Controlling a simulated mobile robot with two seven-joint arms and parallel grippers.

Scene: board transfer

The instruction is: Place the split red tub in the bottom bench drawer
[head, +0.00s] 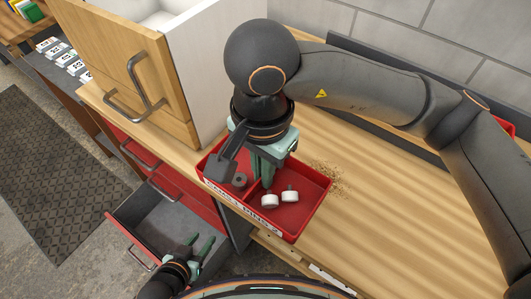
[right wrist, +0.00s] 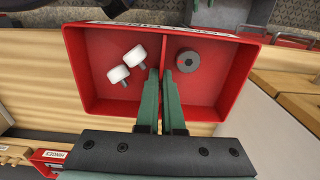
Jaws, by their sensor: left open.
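The split red tub (head: 318,205) is at the bench's front edge, with a label on its near wall. One compartment holds two white knobbed pieces (head: 280,198) and the other a dark grey ring (head: 240,181). My right gripper (head: 265,180) points down into the tub. In the right wrist view its fingers (right wrist: 160,75) close on the tub's middle divider (right wrist: 160,45). I cannot tell whether the tub is lifted. A low bench drawer (head: 165,212) is pulled out, its visible grey floor bare. My left gripper (head: 199,246) is open beside this drawer's right end.
A wooden cabinet (head: 130,60) with metal handles stands on the bench left of the tub. Crumbs (head: 328,178) lie beside the tub on the bench top (head: 390,220), which is largely clear to the right. A dark mat (head: 55,170) lies on the floor.

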